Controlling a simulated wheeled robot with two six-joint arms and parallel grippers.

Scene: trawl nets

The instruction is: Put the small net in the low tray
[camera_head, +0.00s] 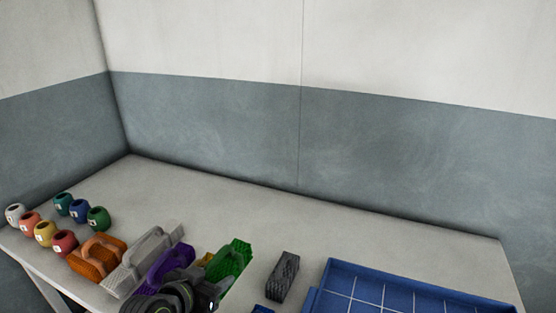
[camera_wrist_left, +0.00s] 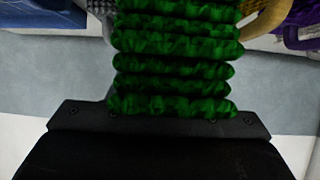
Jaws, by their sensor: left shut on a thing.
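A green ridged net bundle (camera_head: 232,260) with a handle shows at the front middle of the table in the head view. It fills the upper middle of the left wrist view (camera_wrist_left: 175,60), right in front of my gripper. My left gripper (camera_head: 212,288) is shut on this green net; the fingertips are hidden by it. A blue low tray (camera_head: 440,299) with a pale grid on its floor lies at the front right, partly cut off by the frame. Its visible floor is empty. My right gripper is not in view.
Orange (camera_head: 97,258), grey (camera_head: 145,258) and purple (camera_head: 170,263) bundles stand left of the green one; a small yellow piece (camera_head: 204,260) is beside it. A dark grey block (camera_head: 283,276) stands between it and the tray. Several coloured pots (camera_head: 45,233) are far left. The table's back is clear.

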